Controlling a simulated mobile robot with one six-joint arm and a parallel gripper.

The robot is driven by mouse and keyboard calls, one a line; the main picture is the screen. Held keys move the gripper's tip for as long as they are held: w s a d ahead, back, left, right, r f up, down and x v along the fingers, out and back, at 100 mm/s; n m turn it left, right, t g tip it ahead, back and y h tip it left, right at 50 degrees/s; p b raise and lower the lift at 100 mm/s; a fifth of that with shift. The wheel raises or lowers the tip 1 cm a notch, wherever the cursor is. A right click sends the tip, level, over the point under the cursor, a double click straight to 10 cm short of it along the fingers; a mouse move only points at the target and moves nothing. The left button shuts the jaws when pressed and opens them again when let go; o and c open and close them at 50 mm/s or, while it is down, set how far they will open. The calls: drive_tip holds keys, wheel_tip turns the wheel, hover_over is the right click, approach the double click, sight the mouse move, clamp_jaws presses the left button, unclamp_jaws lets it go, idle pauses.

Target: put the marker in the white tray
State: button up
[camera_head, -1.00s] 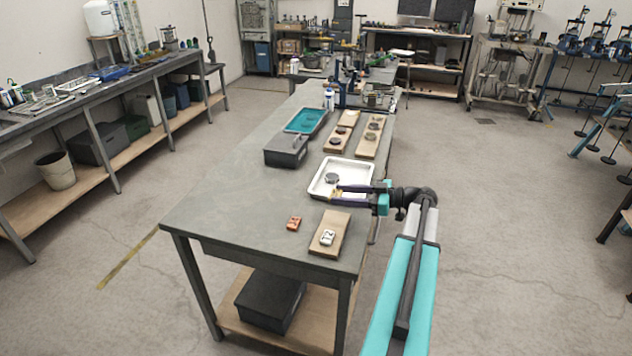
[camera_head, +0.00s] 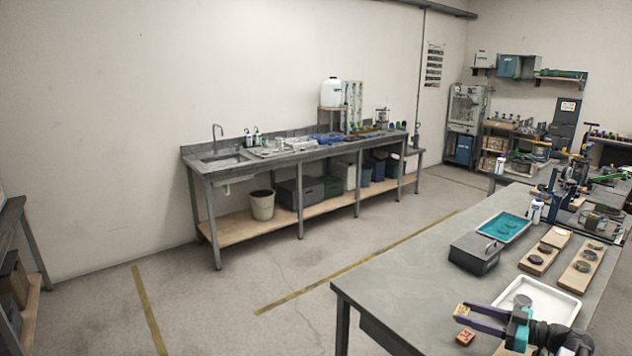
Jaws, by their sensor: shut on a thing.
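The white tray (camera_head: 568,309) lies on the grey workbench at the lower right. A dark round disc (camera_head: 522,300) lies in it. My gripper (camera_head: 463,311) is in front of the tray's near left side, with its dark fingers pointing left. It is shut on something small. A yellowish piece shows at the fingertips; I take it for the marker, but its shape is too small to make out. My gripper and wrist hide part of the tray's near side.
A small orange-red block (camera_head: 465,337) lies on the bench (camera_head: 405,290) just below my fingertips. A dark grey box (camera_head: 475,254), a teal-lined tray (camera_head: 504,227) and wooden boards (camera_head: 585,268) with round pieces stand farther back. The bench's left part is clear.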

drive_tip(key=w+a+n+g+b, duration=0.1)
drive_tip(key=w+a, duration=0.1)
drive_tip(key=a, duration=1.4)
drive_tip(key=w+a+f+g+y+b, duration=0.1)
drive_tip(key=w+a, duration=0.1)
drive_tip(key=a, duration=1.4)
drive_tip(key=shift+f+n+y, duration=0.15)
drive_tip(key=shift+n+y, duration=0.15)
drive_tip(key=shift+n, duration=0.1)
drive_tip(key=shift+a, duration=0.1)
